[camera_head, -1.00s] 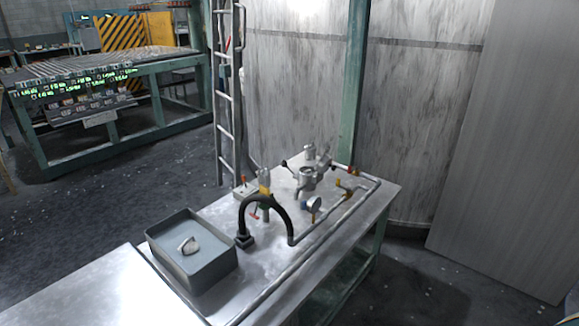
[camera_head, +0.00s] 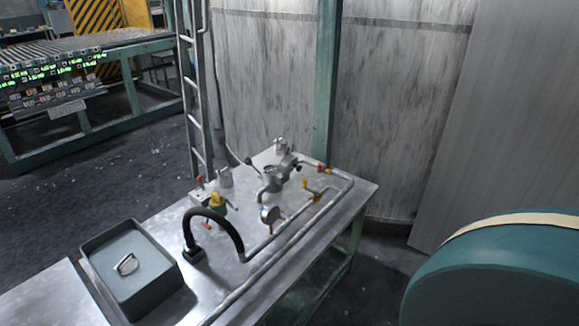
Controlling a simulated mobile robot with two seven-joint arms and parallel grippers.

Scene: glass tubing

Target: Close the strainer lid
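The grey metal strainer (camera_head: 271,180) stands on the far part of the steel table, among the pipework. It appears as an upright cup-like body on a curved pipe. A grey metal part (camera_head: 281,147) sits just behind and above it; it may be the raised lid, but it is too small to tell. The strainer's opening cannot be made out clearly. Neither gripper is in view.
The steel table (camera_head: 322,225) carries a black curved hose (camera_head: 213,213), a round gauge (camera_head: 270,214), a yellow-green valve (camera_head: 217,201) and pipes. A grey tray (camera_head: 93,268) holds a small metal ring-like item (camera_head: 126,264). A ladder (camera_head: 193,100) stands behind.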

